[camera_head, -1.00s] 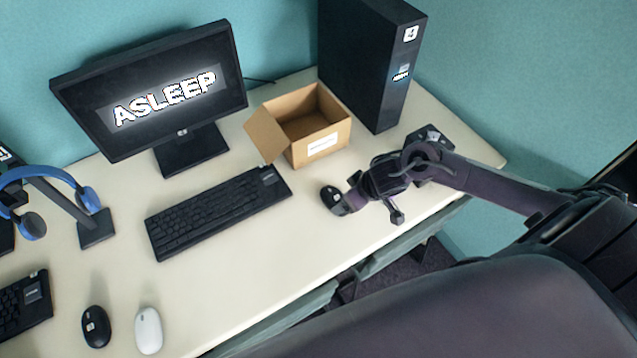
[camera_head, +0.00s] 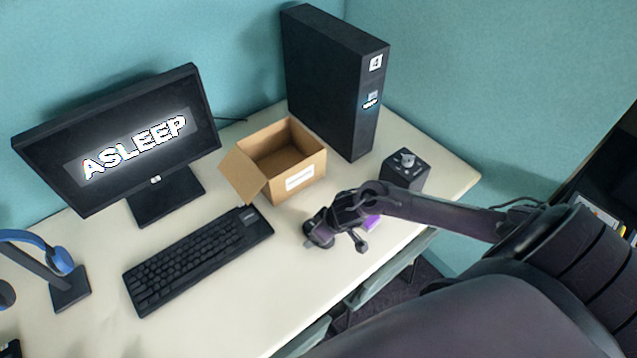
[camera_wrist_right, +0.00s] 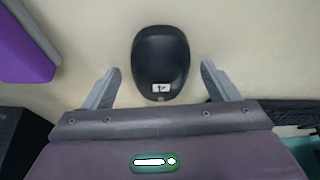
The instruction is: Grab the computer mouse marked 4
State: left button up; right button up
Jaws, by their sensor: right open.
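A black computer mouse (camera_wrist_right: 160,50) lies on the desk in the right wrist view, with a small white label at its near end; the mark looks like an upside-down 4. My right gripper (camera_wrist_right: 160,70) is open, with one grey finger on each side of the mouse and a gap on both sides. In the head view my right gripper (camera_head: 318,236) is low over the desk in front of the cardboard box and largely hides the mouse. My left gripper is in neither view.
The cardboard box (camera_head: 311,163) stands open behind the gripper. A purple object (camera_head: 372,222) lies close by, also in the wrist view (camera_wrist_right: 25,50). A black cube-like device (camera_head: 404,172), the computer tower (camera_head: 335,85) and a keyboard (camera_head: 195,262) stand around. The front desk is clear.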

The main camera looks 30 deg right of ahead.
jog(key=shift+c, duration=1.3)
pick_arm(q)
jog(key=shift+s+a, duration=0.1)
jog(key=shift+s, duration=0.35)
pick_arm(e)
jog(key=c, duration=0.8)
jog(key=shift+r, duration=0.15)
jog(key=shift+c, duration=0.2)
